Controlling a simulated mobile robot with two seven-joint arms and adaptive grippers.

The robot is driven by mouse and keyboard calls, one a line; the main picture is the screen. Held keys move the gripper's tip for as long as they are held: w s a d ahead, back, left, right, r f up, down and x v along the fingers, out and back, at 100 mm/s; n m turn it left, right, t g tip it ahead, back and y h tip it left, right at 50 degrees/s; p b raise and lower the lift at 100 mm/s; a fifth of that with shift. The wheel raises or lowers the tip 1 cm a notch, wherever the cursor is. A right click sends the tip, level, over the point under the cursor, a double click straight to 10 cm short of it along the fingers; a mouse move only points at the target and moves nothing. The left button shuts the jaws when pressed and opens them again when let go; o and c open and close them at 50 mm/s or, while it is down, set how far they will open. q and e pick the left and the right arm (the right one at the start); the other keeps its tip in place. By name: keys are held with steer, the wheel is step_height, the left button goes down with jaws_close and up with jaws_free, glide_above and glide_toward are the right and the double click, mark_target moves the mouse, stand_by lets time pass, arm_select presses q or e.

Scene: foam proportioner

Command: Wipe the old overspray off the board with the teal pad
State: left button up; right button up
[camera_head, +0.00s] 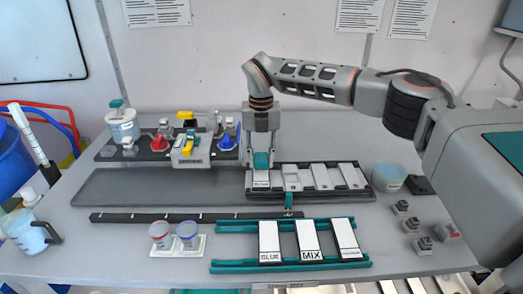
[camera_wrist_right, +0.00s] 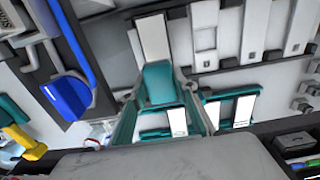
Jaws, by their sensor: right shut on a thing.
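My right gripper (camera_head: 261,160) points down at the left end of a dark rack (camera_head: 372,194) that bears several white panels. It is shut on the teal pad (camera_head: 261,161), which also shows between the fingers in the wrist view (camera_wrist_right: 159,83). The pad is over or against the leftmost white panel (camera_head: 261,181); contact cannot be told. That panel also shows in the wrist view (camera_wrist_right: 152,38). Which surface is the board is not clear, and no overspray can be made out. A long dark grey panel (camera_head: 150,187) lies flat left of the rack. My left gripper is not in view.
A teal rack (camera_head: 228,266) with white panels, one marked MIX, stands in front. Two small cups (camera_head: 174,235) stand left of it. A valve block with blue, red and yellow handles (camera_head: 192,145) is behind left. A tub (camera_head: 388,177) and small grey blocks (camera_head: 411,224) are right.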

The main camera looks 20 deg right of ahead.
steer(key=shift+r, duration=1.35)
